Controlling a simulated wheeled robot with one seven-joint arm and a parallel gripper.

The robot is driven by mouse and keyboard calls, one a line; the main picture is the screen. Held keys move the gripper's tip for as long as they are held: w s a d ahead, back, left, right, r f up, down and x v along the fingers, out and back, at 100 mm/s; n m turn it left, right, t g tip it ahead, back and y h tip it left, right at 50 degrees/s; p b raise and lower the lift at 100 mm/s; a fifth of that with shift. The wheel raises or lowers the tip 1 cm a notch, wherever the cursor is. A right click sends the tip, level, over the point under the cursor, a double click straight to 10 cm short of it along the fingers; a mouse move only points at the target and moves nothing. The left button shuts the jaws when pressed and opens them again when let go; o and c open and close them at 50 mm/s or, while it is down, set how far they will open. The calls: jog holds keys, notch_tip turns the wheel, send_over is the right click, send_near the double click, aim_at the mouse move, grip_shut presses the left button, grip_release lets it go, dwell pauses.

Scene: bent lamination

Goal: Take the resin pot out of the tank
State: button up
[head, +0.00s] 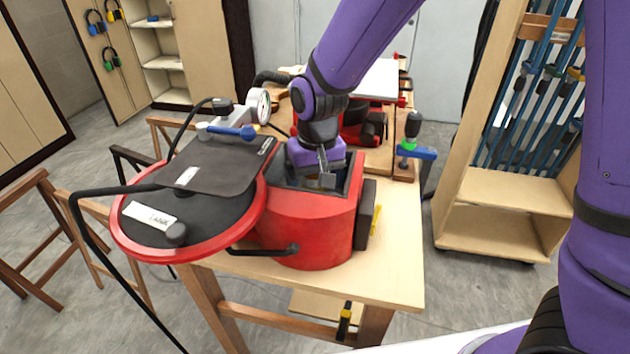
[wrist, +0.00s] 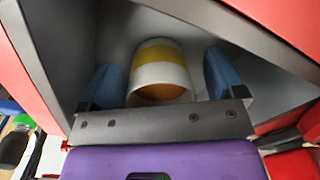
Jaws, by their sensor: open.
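The tank (head: 310,232) is a red vessel with a dark grey inside, standing open on the wooden workbench. Its round lid (head: 190,220) is swung out to the left. In the wrist view the resin pot (wrist: 160,75), white with a yellow band, is inside the tank, between the two blue fingers of my gripper (wrist: 160,80). The fingers are apart, one on each side of the pot, with a gap visible on both sides. In the head view my gripper (head: 326,178) reaches down into the tank mouth. The pot is hidden in the head view.
A gauge (head: 259,107) and a blue-handled valve (head: 232,131) rise behind the lid. A clamp rack (head: 505,195) stands further right. Bare bench top (head: 398,250) shows right of the tank.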

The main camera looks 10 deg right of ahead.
jog(key=c, duration=1)
jog(key=shift+c, duration=0.2)
